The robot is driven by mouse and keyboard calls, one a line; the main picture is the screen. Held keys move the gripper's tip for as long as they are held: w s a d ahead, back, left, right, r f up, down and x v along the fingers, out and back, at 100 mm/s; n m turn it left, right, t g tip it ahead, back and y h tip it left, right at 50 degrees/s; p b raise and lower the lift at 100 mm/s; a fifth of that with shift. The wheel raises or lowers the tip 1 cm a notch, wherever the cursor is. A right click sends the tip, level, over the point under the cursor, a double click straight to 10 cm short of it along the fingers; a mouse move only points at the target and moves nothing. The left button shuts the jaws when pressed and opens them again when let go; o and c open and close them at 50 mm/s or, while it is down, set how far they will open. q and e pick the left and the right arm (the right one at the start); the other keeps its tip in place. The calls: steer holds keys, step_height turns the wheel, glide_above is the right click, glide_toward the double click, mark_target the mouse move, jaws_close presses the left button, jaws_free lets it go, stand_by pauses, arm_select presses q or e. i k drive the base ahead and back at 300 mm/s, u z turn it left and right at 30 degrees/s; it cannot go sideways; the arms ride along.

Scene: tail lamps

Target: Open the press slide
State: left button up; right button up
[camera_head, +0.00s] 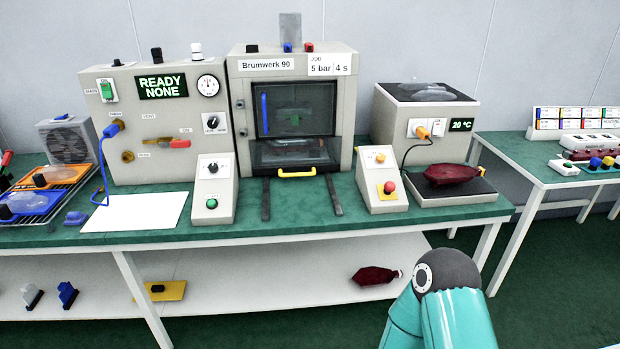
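The press (347,120), labelled "Brumwerk 90", stands in the middle of the green bench. Its window door (295,108) with a blue upright handle (264,114) looks closed. Below the window is a dark opening with the press slide (292,153) inside. The yellow slide handle (296,173) sits at the front edge of the opening. Two dark rails (266,199) run forward from the press on the bench; the slide is not out over them. Only a teal and dark grey piece of one of my arms shows at the bottom right. Neither gripper is in view.
A sloped control box (213,190) stands left of the rails, another (381,180) right of them. A control panel (158,80) reads "READY NONE". A dark red lamp (453,174) lies on the right-hand unit. The bench front between the rails is clear.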

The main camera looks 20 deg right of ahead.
mark_target(300, 169)
steer(key=u, duration=0.1)
steer(key=i, duration=0.95)
steer(key=z, duration=0.05)
